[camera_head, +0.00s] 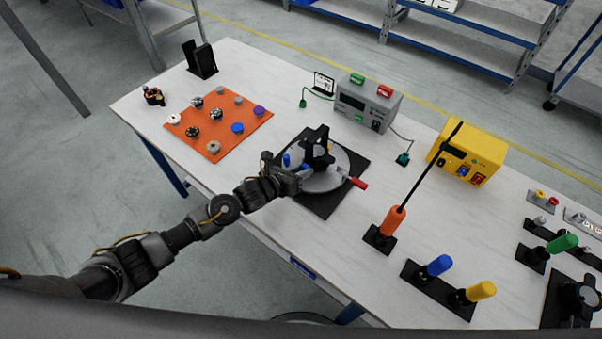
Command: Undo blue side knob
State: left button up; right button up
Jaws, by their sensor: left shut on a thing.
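A black yoke-shaped fixture (318,147) stands on a round grey turntable (340,176) on a black mat near the middle of the table. A blue side knob (287,160) shows at the fixture's left side. My left gripper (300,174) reaches in from the left, low at the turntable's left edge, and is shut at the blue knob. Its fingers are small here and partly hide the contact. A red handle (358,183) sticks out at the turntable's right. My right gripper is out of view.
An orange mat (217,145) with several small knobs lies to the left. A grey meter box (364,104) and a yellow box (467,158) stand behind. An orange-handled driver (392,221) stands upright at the right, with blue (438,265) and yellow (480,291) handles nearer.

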pick_arm(q)
jog(key=shift+n, duration=0.3)
jog(key=o, duration=1)
jog(key=shift+a, duration=0.1)
jog(key=b+v, duration=0.2)
jog(key=v, duration=0.7)
jog(key=shift+s+a, duration=0.15)
jog(key=shift+a, duration=0.1)
jog(key=shift+s+a+r, duration=0.3)
jog(key=shift+s+a, duration=0.1)
